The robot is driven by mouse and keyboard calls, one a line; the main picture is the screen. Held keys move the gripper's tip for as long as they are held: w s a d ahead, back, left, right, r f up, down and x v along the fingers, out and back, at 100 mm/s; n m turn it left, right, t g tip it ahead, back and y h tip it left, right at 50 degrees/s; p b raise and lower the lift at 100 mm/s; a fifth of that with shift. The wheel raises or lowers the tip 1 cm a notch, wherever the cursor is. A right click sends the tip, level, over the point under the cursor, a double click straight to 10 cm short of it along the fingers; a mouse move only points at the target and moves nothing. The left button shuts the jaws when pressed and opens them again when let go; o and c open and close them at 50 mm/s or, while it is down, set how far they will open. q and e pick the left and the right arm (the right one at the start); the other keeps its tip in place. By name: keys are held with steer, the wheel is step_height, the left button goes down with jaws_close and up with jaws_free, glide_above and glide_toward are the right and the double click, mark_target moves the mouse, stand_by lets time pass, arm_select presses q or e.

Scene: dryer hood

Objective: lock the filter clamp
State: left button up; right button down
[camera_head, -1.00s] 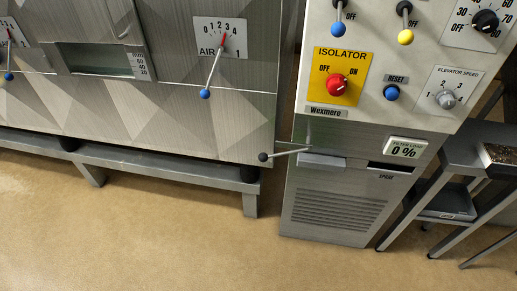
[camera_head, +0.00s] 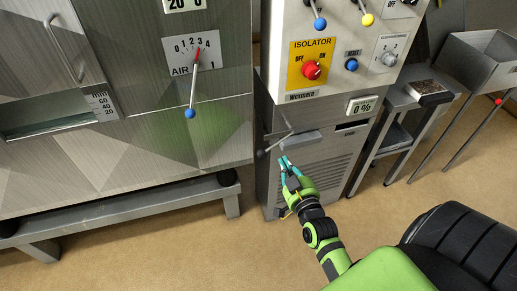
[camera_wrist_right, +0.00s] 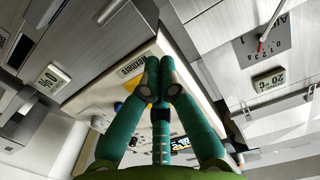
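The filter clamp appears to be the thin metal lever (camera_head: 280,142) with a dark ball knob on the left front of the grey lower cabinet. It slants down to the left, beside a pale grey filter front (camera_head: 293,142). My right gripper (camera_head: 285,161), with teal fingers, is just below the lever and filter front and looks apart from both. In the right wrist view its fingertips (camera_wrist_right: 160,72) are together, with nothing seen between them. My left gripper is not in view.
The control cabinet has a red isolator knob (camera_head: 311,70) and a filter display (camera_head: 362,105) reading 0 %. A large metal dryer housing (camera_head: 150,130) on a low frame stands at left. A small metal stand (camera_head: 395,135) is at right. Open floor lies in front.

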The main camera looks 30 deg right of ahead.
steer(key=p, duration=0.1)
glide_above(274, 145)
steer(key=s+a, duration=0.2)
steer(key=s, duration=0.2)
steer(key=f, duration=0.1)
steer(key=w+f, duration=0.1)
steer(key=f, duration=0.1)
steer(key=shift+w, duration=0.1)
arm_select(q)
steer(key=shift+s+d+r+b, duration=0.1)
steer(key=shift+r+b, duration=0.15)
steer(key=shift+b, duration=0.05)
arm_select(e)
steer(key=shift+w+f, duration=0.1)
steer(key=shift+f, duration=0.7)
steer(key=shift+a, duration=0.1)
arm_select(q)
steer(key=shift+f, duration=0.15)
arm_select(e)
steer(key=shift+f+n, duration=0.3)
